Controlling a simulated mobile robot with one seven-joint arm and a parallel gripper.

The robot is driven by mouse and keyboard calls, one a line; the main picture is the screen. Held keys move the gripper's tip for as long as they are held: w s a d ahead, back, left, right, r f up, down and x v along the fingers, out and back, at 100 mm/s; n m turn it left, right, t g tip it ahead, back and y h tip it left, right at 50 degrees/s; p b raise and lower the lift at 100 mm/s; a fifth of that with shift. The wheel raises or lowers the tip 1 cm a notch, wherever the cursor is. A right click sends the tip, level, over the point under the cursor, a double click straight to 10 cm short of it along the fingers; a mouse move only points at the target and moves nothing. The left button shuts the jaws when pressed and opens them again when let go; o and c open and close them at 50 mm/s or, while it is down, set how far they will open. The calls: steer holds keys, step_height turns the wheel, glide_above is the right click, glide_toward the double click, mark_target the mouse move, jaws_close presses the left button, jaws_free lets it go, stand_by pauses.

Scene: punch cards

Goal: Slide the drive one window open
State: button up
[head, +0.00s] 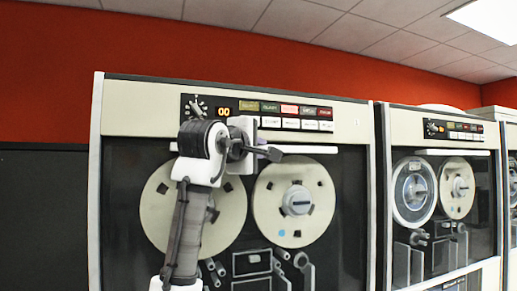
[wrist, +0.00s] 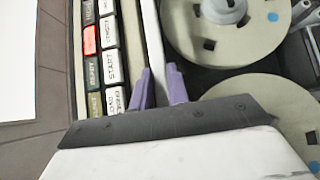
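The drive at the front is a tall cabinet with a dark glass window (head: 330,200) over two tape reels. A pale bar (head: 320,149) runs across the window's top, just under the control panel. In the wrist view the bar (wrist: 152,30) passes between the two purple fingers of my gripper (wrist: 160,82). The fingers stand close together, one on each side of it, with little or no gap showing. The window looks down, covering the reels. My arm hides part of the left reel.
The control panel (head: 205,107), with a knob, lit digits and rows of buttons, is just above the bar; its buttons (wrist: 110,65) lie close beside my fingers. A second drive (head: 440,210) stands at the right. A dark panel (head: 45,220) is at the left.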

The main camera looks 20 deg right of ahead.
jaws_close()
steer(key=shift+f, duration=0.1)
step_height(320, 180, down, 44)
steer(key=b, duration=2.6)
steer(key=shift+r, duration=0.25)
steer(key=o, duration=0.6)
jaws_free()
steer(key=shift+c, duration=0.2)
steer(key=shift+s+a, duration=0.1)
steer(key=b+v, duration=0.1)
steer(key=v, duration=1.2)
steer(key=shift+s+a, duration=0.25)
